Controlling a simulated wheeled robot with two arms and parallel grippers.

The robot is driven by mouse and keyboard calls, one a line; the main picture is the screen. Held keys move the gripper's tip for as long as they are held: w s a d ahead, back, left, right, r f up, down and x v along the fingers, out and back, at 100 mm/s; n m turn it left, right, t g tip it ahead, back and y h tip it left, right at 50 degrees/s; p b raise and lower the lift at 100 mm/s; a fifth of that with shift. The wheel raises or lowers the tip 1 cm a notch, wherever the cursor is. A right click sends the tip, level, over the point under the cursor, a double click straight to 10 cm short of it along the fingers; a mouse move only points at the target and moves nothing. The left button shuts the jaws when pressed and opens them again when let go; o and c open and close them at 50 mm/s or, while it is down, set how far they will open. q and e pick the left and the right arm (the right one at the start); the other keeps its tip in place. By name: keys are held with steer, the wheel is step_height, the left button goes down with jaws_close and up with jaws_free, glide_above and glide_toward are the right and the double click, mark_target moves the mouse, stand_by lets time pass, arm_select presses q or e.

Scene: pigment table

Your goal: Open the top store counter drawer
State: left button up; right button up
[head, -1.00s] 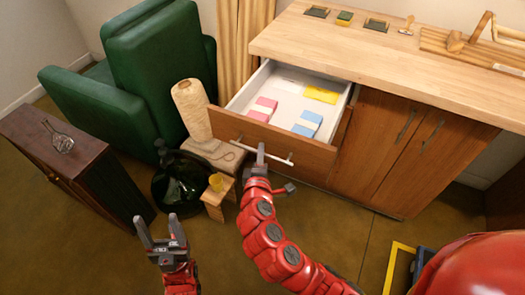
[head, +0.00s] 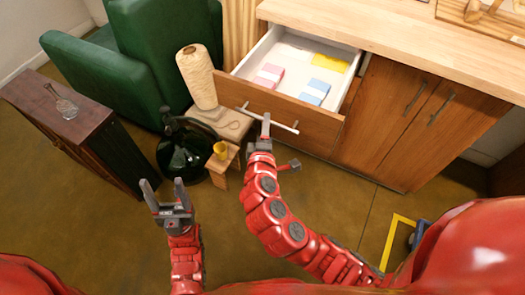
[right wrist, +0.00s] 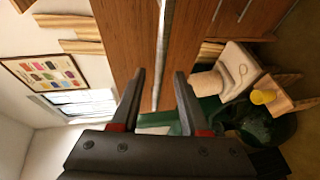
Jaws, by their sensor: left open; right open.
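The top counter drawer (head: 290,117) stands pulled out, with its white inside showing. Its bar handle (head: 285,123) runs across the wooden front and also shows in the right wrist view (right wrist: 162,50). My right gripper (head: 266,120) is at the middle of the handle in the head view. In the right wrist view its two fingers (right wrist: 159,75) are spread, with the bar in the gap between them; I cannot tell whether they touch it. My left gripper (head: 163,188) is open and empty above the floor, left of the drawer.
Pink (head: 268,76) and blue (head: 315,91) packs and a yellow item (head: 330,63) lie in the drawer. A twine spool (head: 197,77), a dark glass jug (head: 184,147) and a stool with a yellow cup (head: 221,150) stand left of it.

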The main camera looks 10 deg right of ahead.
steer(key=p+v, duration=0.4)
steer(key=v, duration=1)
steer(key=shift+s+a, duration=0.15)
steer(key=shift+s, duration=0.2)
steer(key=shift+r, duration=0.1)
